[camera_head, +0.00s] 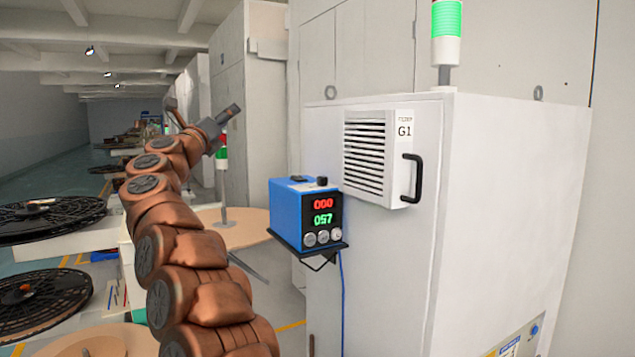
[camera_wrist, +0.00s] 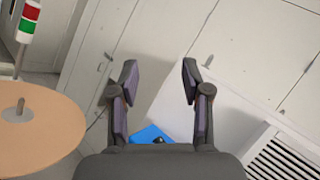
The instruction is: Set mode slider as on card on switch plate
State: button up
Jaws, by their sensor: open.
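My gripper (camera_head: 200,109) is raised at the left of the head view, open and empty, well apart from the white cabinet (camera_head: 375,260). In the wrist view my gripper (camera_wrist: 159,78) shows its two fingers spread, with nothing between them but the cabinets behind. A plate with blue and yellow markings (camera_head: 517,341) is low on the cabinet's right-hand face, cut off by the bottom edge of the head view; it may be the switch plate. I cannot make out a mode slider or a card on it.
A louvred unit marked G1 (camera_head: 380,155) with a black handle (camera_head: 412,178) juts from the cabinet. Black reels (camera_head: 40,218) and a round tan disc (camera_wrist: 35,130) are at the left.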

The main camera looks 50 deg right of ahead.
jog(key=s+d+f+m+g, duration=0.5)
jog(key=s+m+g, duration=0.1)
jog(key=m+g, duration=0.2)
jog(key=m+g+y+b, duration=0.1)
jog(key=m+g+y, duration=0.2)
jog(key=m+g, duration=0.4)
send_near(318, 177)
jog(key=x, duration=0.2)
jog(key=p+x, duration=0.2)
jog(key=x, duration=0.6)
jog(key=shift+s+a, duration=0.1)
grip_shut()
